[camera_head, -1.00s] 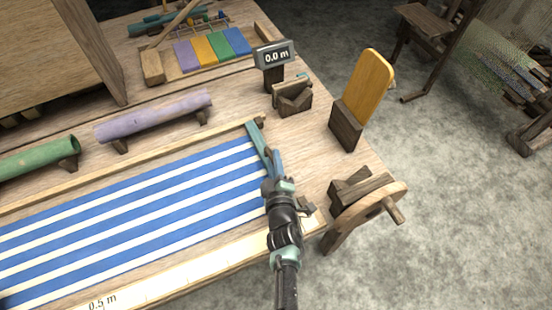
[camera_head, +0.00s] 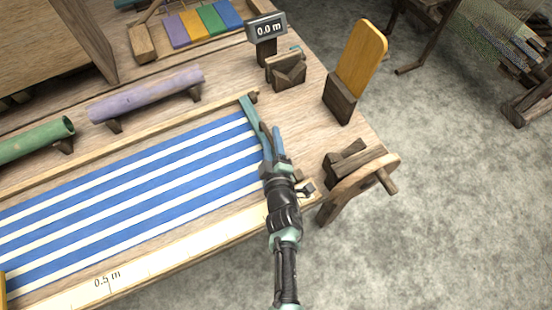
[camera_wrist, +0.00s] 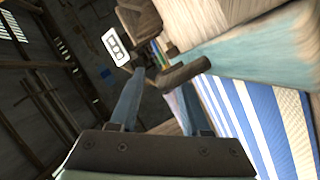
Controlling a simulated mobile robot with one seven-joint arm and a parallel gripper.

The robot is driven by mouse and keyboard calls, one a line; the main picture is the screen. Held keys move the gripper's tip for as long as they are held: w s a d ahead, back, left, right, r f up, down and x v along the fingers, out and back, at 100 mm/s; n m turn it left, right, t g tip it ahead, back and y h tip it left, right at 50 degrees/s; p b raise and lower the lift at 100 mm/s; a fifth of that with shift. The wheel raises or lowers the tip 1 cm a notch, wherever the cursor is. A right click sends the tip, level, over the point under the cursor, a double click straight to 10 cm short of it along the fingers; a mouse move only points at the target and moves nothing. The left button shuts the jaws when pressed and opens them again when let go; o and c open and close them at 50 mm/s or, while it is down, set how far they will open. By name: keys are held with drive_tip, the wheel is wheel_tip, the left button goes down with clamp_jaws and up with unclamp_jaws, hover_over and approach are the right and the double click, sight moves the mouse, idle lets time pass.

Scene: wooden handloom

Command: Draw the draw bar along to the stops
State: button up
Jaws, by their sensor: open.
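The draw bar (camera_head: 249,109) is a pale teal bar across the right end of the blue and white striped cloth (camera_head: 130,195). In the wrist view the draw bar (camera_wrist: 240,50) fills the upper right, with a brown wooden handle (camera_wrist: 186,73) sticking out from it. My gripper (camera_head: 268,137) is at the near part of the bar in the head view and partly hides it. In the wrist view my gripper (camera_wrist: 160,82) is open, and the handle's end lies near and between the blue fingertips. I cannot tell whether they touch it.
A ruler strip (camera_head: 170,255) marked 0.5 m runs along the near edge. Purple (camera_head: 150,92) and green (camera_head: 35,140) rollers lie behind the cloth. A yellow paddle (camera_head: 362,58) and wooden blocks (camera_head: 350,163) stand to the right.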

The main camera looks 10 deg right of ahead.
drive_tip(key=p+v, duration=0.1)
drive_tip(key=v, duration=0.9)
drive_tip(key=shift+s+r+p, duration=0.15)
drive_tip(key=shift+s+p, duration=0.15)
drive_tip(key=shift+p, duration=0.1)
drive_tip(key=w+d+r+m+t+h, duration=0.15)
drive_tip(key=w+r, duration=0.25)
drive_tip(key=r, duration=0.7)
drive_tip(key=w+r+m+t+h, duration=0.1)
drive_tip(key=w+r+m+t, duration=0.2)
drive_tip(key=r, duration=0.9)
drive_tip(key=w+d+r+m+t+h, duration=0.15)
drive_tip(key=w+r, duration=0.35)
drive_tip(key=r, duration=0.6)
wheel_tip(320, 180, up, 19)
drive_tip(key=s+a+m+t, duration=0.2)
drive_tip(key=s+a+m, duration=0.1)
drive_tip(key=m, duration=0.1)
drive_tip(key=s+a+r+t+y, duration=0.2)
drive_tip(key=s+r, duration=0.4)
drive_tip(key=r, duration=0.2)
drive_tip(key=s+a+r+m+t+y, duration=0.1)
drive_tip(key=s+a+r+y, duration=0.1)
drive_tip(key=s+r, duration=0.4)
wheel_tip(320, 180, up, 3)
drive_tip(key=shift+s+a+f+t, duration=0.1)
drive_tip(key=shift+s+a+t, duration=0.2)
drive_tip(key=shift+a+t, duration=0.15)
drive_tip(key=shift+a+y, duration=0.1)
drive_tip(key=shift+y, duration=0.2)
